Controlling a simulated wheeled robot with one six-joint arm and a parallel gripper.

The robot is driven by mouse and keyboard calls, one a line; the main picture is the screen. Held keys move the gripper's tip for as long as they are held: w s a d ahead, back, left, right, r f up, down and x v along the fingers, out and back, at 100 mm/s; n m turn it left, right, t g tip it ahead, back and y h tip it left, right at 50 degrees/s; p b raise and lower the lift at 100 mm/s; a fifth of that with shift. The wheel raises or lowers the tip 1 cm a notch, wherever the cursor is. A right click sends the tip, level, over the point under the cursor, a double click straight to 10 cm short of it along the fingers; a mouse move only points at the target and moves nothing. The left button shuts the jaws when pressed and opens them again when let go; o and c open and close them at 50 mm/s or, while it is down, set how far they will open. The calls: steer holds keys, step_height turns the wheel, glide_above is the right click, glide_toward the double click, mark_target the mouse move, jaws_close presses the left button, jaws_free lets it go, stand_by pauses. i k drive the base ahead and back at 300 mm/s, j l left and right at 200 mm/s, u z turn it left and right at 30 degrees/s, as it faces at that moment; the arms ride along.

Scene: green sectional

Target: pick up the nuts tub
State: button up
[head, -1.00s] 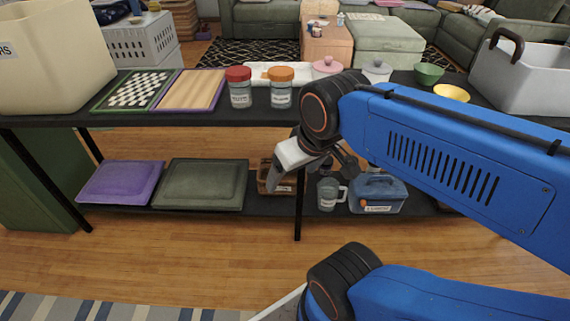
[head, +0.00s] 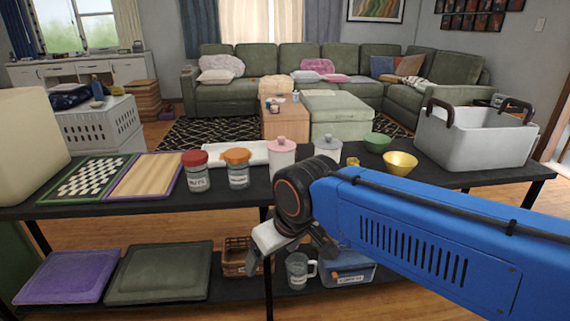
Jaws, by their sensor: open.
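The nuts tub (head: 195,173) is a clear jar with a red lid and a label that seems to read "NUTS". It stands upright on the black table top, left of centre in the head view. A similar jar with an orange lid (head: 237,168) stands just right of it; its label is too small to read. My gripper (head: 290,256) is open and hangs in front of the table, below and to the right of the nuts tub. It is apart from the tub, and nothing shows between its fingers.
A chessboard (head: 85,179) and a striped board (head: 147,176) lie left of the tub. Pink-lidded (head: 282,158) and white-lidded (head: 328,147) canisters stand to the right. A white tray (head: 225,151) lies behind the jars. A lower shelf holds a mug (head: 298,271) and a blue box (head: 346,268).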

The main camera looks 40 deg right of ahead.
mark_target(277, 162)
steer(key=k+l+z, duration=0.1)
steer(key=z, duration=0.2)
steer(key=i+j+z, duration=0.1)
steer(key=z, duration=0.35)
steer(key=j, duration=0.1)
